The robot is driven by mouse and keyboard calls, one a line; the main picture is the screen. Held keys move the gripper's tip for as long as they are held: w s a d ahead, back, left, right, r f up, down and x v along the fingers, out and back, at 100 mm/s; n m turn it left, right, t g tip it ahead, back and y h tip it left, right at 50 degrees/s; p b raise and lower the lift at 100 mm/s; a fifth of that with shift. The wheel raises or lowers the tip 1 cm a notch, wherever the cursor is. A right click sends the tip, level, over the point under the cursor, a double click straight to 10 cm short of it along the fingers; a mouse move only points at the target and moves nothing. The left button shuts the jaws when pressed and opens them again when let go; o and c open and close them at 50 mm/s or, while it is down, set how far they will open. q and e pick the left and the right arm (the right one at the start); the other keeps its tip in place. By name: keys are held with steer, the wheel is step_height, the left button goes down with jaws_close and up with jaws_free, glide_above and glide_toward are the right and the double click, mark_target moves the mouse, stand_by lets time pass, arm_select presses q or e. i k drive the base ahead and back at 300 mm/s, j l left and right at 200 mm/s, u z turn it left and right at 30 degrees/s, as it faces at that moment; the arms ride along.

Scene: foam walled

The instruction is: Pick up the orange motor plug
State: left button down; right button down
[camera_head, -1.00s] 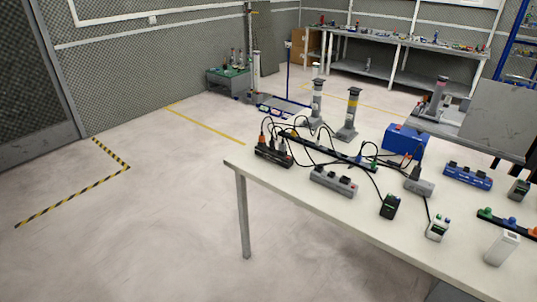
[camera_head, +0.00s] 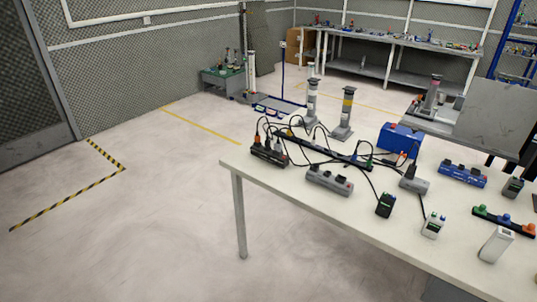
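A small orange plug (camera_head: 256,140) stands in the black power strip (camera_head: 269,156) at the near left corner of the white table (camera_head: 300,207). A dark cable rises from it, and dark plugs sit beside it in the same strip. Another orange piece (camera_head: 528,228) shows on a dark strip at the right edge of the view; I cannot tell whether it is a plug. Neither of my grippers is in view.
A grey strip (camera_head: 329,180), a blue strip (camera_head: 462,174), a blue box (camera_head: 400,139) and black cables crowd the tabletop. Two grey posts stand behind the table. The floor (camera_head: 130,230) left of the table is clear, with a black-yellow line.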

mark_target(257, 139)
steer(key=i+j+z, duration=0.2)
steer(key=z, duration=0.3)
steer(key=i+j+z, duration=0.25)
steer(key=z, duration=0.25)
